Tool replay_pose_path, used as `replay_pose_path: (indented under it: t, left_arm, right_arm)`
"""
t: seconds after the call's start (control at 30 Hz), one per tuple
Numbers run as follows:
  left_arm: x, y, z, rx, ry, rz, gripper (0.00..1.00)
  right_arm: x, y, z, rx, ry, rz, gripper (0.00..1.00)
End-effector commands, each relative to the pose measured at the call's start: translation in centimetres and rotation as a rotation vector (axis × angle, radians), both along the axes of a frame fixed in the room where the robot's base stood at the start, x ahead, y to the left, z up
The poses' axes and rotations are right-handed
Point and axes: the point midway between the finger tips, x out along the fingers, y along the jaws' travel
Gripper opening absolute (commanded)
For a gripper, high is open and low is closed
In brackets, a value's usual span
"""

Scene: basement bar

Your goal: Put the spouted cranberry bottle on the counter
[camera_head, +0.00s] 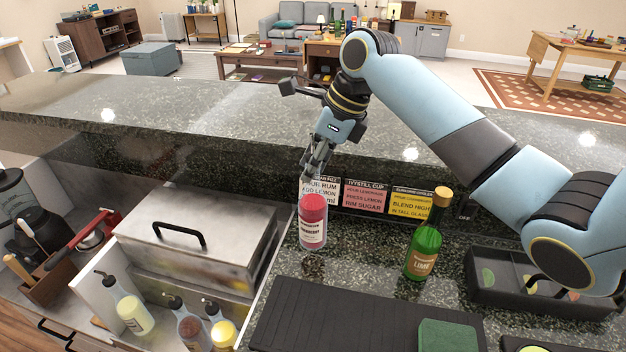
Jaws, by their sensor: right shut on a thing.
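The cranberry bottle (313,230), with a red top and a white label, is upright over the lower granite counter (350,262), near its left edge. My right gripper (314,172) reaches down from above and is shut on the bottle's top end; its fingers hide the spout. I cannot tell whether the bottle's base touches the counter or is just above it. My left gripper is not in view.
A green lime bottle (424,245) stands to the right. Recipe cards (366,197) lean behind. A black mat (330,315) lies in front, and a dark garnish tray (490,293) sits at right. Several spouted bottles (133,314) stand in the lower-left well beside a steel lidded box (200,235).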

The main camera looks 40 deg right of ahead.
Motion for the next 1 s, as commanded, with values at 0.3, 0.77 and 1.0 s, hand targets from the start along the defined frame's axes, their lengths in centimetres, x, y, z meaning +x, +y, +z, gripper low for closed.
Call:
replay_pose_path:
  t: [0.3,0.77,1.0]
  left_arm:
    - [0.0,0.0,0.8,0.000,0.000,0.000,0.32]
    - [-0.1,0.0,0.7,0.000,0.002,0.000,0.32]
    - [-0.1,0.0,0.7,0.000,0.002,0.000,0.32]
  right_arm:
    - [0.0,0.0,-3.7,0.001,-0.001,0.000,0.00]
    - [0.0,0.0,-4.2,0.000,0.001,-0.001,0.36]
    - [0.0,0.0,-4.1,0.000,0.001,-0.001,0.48]
